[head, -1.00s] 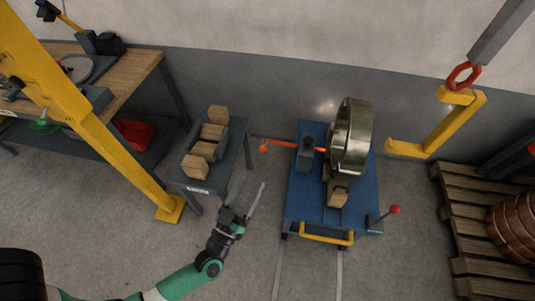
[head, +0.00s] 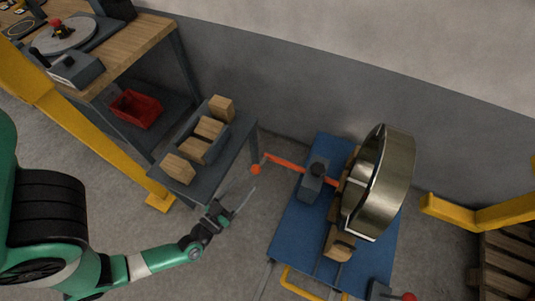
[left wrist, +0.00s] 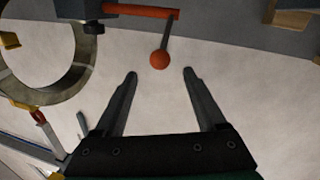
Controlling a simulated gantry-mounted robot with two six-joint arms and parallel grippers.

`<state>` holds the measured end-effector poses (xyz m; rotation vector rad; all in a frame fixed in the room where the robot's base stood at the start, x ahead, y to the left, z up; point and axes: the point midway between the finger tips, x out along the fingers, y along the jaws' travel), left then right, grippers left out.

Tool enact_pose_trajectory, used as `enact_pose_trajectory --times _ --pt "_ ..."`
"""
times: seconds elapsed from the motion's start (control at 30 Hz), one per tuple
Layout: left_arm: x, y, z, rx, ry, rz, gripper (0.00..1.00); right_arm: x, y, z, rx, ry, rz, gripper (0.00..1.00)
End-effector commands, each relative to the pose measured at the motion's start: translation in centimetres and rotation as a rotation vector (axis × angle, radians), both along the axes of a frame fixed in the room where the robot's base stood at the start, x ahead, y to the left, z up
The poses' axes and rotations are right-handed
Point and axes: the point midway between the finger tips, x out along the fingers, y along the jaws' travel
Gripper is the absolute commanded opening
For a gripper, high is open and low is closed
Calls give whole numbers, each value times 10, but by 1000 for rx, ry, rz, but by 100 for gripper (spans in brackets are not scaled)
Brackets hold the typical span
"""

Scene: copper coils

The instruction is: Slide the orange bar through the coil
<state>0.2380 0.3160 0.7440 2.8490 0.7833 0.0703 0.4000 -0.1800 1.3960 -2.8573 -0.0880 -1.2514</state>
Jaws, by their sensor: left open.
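The orange bar (head: 285,162) sticks out to the left from a dark block on the blue cart, with an orange ball knob at its outer end. The metal coil (head: 385,185) stands upright on wooden blocks on the cart, to the right of that dark block. My left gripper (head: 240,200) is open and empty, below and left of the knob, apart from it. In the left wrist view the knob (left wrist: 159,59) shows just beyond and between the open fingers (left wrist: 160,78), with the bar (left wrist: 140,10) above and part of the coil (left wrist: 50,90) at left. My right gripper is out of view.
The blue cart (head: 290,235) has a yellow handle at its front. A small grey table (head: 235,150) with wooden blocks stands left of the knob.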

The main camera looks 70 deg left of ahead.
Motion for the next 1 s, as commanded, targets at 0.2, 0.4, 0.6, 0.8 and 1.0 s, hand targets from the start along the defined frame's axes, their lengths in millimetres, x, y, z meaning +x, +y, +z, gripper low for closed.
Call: enact_pose_trajectory --times 0.2,0.4,0.6,0.8,1.0 --pt "17 10 -2 0 -9 6 73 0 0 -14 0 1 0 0" --pt "53 34 -3 4 -9 9 73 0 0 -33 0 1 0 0" --pt "87 52 -1 1 -6 3 73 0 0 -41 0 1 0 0" --pt "99 59 0 1 -2 1 73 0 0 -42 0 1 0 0" --pt "100 59 0 1 -2 0 73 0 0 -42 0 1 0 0"
